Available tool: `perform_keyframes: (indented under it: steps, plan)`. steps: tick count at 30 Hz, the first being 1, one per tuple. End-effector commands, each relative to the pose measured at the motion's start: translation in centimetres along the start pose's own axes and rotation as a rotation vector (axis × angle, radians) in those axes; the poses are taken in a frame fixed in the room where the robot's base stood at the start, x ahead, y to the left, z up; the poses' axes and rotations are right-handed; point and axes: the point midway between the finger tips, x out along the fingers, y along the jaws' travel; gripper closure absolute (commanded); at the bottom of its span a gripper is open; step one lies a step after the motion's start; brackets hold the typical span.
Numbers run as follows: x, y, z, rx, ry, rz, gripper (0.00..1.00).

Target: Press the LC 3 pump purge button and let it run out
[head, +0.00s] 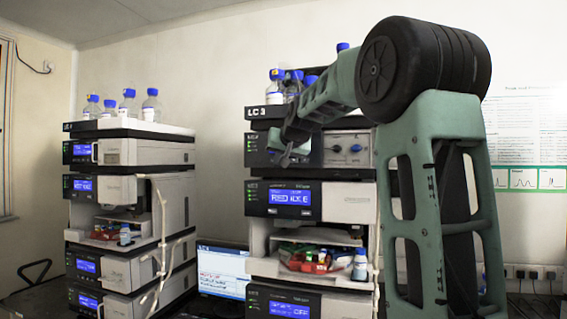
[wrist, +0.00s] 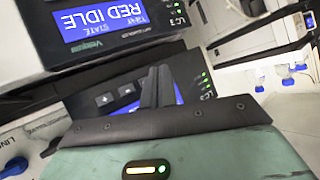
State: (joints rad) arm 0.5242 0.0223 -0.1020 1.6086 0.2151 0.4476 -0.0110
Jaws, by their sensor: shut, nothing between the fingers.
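The LC 3 stack, with its label (head: 265,111) at the top, stands in the middle of the head view. Its top module (head: 348,149) has knobs at the right of its front. My gripper (head: 284,160) is in front of the left part of that module. In the wrist view my gripper (wrist: 158,70) is shut and empty, its fingers over the module's dark panel (wrist: 82,82). Two small buttons (wrist: 103,99) show beside the fingers; I cannot read which is purge. The blue display (wrist: 138,107) is partly hidden by the fingers. I cannot tell whether the fingertips touch the panel.
The module below has a blue display (head: 291,198) reading RED IDLE. Blue-capped bottles (head: 276,88) stand on top of the stack. Another stack (head: 130,190) stands at the left, with a laptop (head: 222,270) between them. Tubing (head: 375,235) hangs along the stack's right side.

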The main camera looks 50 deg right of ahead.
Motion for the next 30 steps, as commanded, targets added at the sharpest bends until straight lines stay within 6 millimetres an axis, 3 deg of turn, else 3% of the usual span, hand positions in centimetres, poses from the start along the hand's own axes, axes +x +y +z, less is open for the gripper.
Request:
perform_keyframes:
  steps: [10,30]
  plan:
    - [-1.9,-1.4,1.4,0.0,0.001,-0.001,1.0]
    - [-2.0,-1.4,1.4,0.001,0.0,0.0,1.0]
